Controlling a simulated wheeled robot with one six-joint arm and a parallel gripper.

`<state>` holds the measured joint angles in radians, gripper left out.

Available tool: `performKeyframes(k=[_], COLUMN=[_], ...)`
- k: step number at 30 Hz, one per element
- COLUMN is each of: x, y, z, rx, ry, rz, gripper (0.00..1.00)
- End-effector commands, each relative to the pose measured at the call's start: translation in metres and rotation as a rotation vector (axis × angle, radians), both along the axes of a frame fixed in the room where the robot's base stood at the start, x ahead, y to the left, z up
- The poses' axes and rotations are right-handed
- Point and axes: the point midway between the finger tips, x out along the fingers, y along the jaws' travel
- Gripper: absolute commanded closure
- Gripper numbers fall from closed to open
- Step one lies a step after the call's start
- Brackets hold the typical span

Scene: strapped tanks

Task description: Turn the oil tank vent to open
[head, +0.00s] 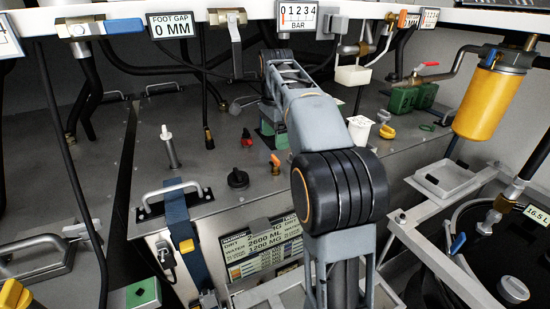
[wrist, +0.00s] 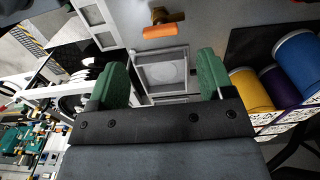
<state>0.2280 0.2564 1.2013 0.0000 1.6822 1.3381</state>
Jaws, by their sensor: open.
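No label in view names the oil tank vent, so I cannot tell for sure which fitting it is. In the wrist view an orange handle (wrist: 166,31) on a brown fitting lies beyond my fingertips. A small orange-tipped fitting (head: 275,160) stands on the grey tank top in the head view; I cannot tell if it is the same one. My gripper (wrist: 163,72) has its two green fingers wide apart, with nothing between them. In the head view my arm mostly hides the gripper (head: 271,134); only some green shows.
A black knob (head: 238,178) and a grey post (head: 170,147) stand on the tank top. A yellow cylinder (head: 490,98) hangs at the right. A strap (head: 180,230) runs down the tank front. Valves and hoses hang from the white rail (head: 360,12) above.

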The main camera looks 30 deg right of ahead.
Motion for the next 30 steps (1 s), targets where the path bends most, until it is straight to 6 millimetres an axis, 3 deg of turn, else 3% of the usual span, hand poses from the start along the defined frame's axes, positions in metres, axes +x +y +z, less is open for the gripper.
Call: performKeyframes(k=[9,15,27,30], x=[0.0,0.001,0.001,0.001], y=[0.0,0.0,0.0,0.0], z=[-0.045,-0.062,-0.068,-0.068], rx=[0.001,0.001,0.0,0.0], ry=[0.004,0.003,0.002,0.002], rz=[-0.01,-0.009,-0.008,-0.008], gripper=[0.26,0.26,0.26,0.35])
